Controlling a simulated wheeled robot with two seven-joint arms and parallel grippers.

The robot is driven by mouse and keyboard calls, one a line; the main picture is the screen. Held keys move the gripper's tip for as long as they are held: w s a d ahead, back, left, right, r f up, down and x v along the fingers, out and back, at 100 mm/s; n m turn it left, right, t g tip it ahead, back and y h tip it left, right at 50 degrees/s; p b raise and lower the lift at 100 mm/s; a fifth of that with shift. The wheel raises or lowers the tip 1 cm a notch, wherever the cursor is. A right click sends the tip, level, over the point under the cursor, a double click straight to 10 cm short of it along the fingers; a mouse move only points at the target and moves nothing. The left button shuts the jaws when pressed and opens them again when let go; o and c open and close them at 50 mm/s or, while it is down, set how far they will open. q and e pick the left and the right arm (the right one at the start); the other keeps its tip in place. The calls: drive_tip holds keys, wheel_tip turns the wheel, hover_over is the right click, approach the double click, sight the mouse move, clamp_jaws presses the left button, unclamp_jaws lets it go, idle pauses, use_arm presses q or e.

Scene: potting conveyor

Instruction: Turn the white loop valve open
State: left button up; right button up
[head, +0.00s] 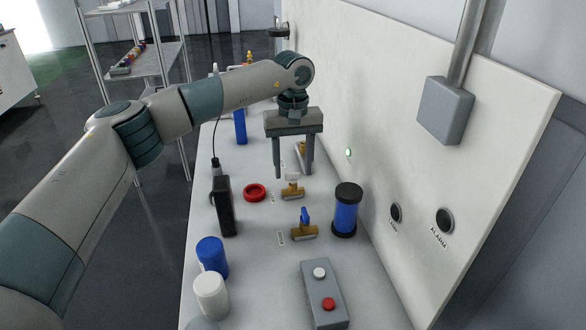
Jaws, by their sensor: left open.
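A brass valve with a small white handle (292,179) stands on the white bench top, in the middle of the view. My left gripper (293,174) points down from above, with its two fingers spread apart. Nothing shows held between them. In the picture its fingertips lie just above the white handle; I cannot tell how far apart in depth they are. A brass valve with a blue handle (304,217) stands nearer. Another brass valve (300,149) is partly hidden behind a finger of the gripper. My right gripper does not show.
A red ring (255,193), a black upright device (223,205) and blue and white containers (211,285) stand on the left. A blue cylinder with black ends (346,212) and a grey button box (324,294) stand on the right. A white wall panel (420,160) bounds the bench.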

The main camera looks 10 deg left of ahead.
sight(293, 173)
use_arm(q)
wheel_tip(293, 173, up, 16)
drive_tip(key=shift+r, duration=0.15)
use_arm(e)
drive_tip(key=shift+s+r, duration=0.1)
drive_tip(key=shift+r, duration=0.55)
